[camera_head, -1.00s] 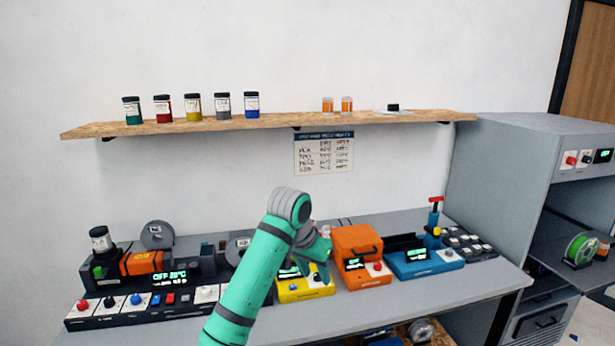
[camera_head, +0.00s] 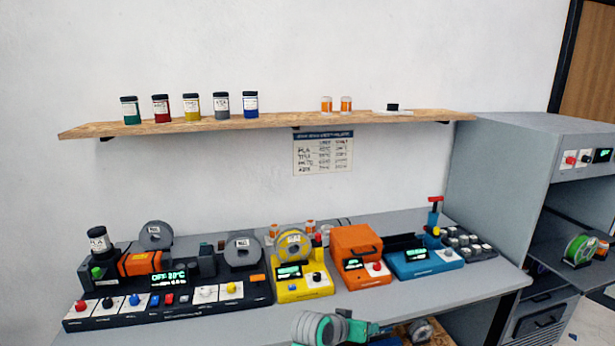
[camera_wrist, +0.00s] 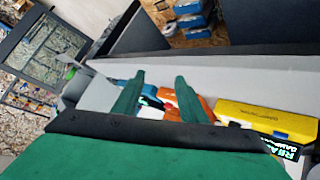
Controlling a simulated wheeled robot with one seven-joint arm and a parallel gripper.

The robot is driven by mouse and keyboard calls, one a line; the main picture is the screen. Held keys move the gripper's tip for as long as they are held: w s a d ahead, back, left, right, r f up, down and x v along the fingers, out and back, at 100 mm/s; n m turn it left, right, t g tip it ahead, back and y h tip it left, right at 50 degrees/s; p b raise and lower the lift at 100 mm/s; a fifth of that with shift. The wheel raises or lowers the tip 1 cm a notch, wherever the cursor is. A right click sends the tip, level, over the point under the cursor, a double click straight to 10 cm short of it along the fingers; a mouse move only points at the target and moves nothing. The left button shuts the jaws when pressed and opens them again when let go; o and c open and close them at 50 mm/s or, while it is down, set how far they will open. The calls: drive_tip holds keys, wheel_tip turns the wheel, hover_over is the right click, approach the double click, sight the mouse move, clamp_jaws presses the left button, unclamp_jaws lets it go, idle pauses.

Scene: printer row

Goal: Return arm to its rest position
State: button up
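My arm (camera_head: 325,328) shows only at the bottom edge of the head view, low in front of the bench, with grey joints and green links. My gripper (camera_wrist: 160,78) shows in the wrist view as two green fingers standing apart with nothing between them, so it is open and empty. Its fingers are not clearly visible in the head view. The wrist view is tilted and shows the bench edge and a yellow unit (camera_wrist: 265,118) beyond the fingers.
The bench (camera_head: 430,285) carries a black control station (camera_head: 170,305), a yellow machine (camera_head: 303,290), an orange box (camera_head: 357,242) and a blue machine (camera_head: 425,262). A wooden shelf (camera_head: 290,122) holds several jars. A grey cabinet (camera_head: 520,150) stands at right.

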drive_tip(key=s+d+f+n+t, duration=0.2)
drive_tip(key=s+f+n+t, duration=0.2)
drive_tip(key=s+f, duration=0.7)
drive_tip(key=s+a+f+n+t+y, duration=0.1)
drive_tip(key=s+a+f+y, duration=0.15)
drive_tip(key=s, duration=0.45)
drive_tip(key=s+a+f+n+t+y, duration=0.1)
drive_tip(key=s+a+f+n, duration=0.15)
drive_tip(key=s, duration=0.45)
drive_tip(key=s+a+t+y, duration=0.15)
drive_tip(key=s+a, duration=0.25)
drive_tip(key=s, duration=0.4)
drive_tip(key=s+a+g+y, duration=0.1)
drive_tip(key=s+a+y, duration=0.15)
drive_tip(key=s, duration=0.55)
drive_tip(key=s+a+r+m+t, duration=0.1)
drive_tip(key=s+a+r+m, duration=0.2)
drive_tip(key=s+a+r, duration=0.3)
drive_tip(key=r+v, duration=0.1)
drive_tip(key=v, duration=0.5)
drive_tip(key=shift+r, duration=0.3)
drive_tip(key=shift+s+t, duration=0.1)
drive_tip(key=shift+t, duration=0.15)
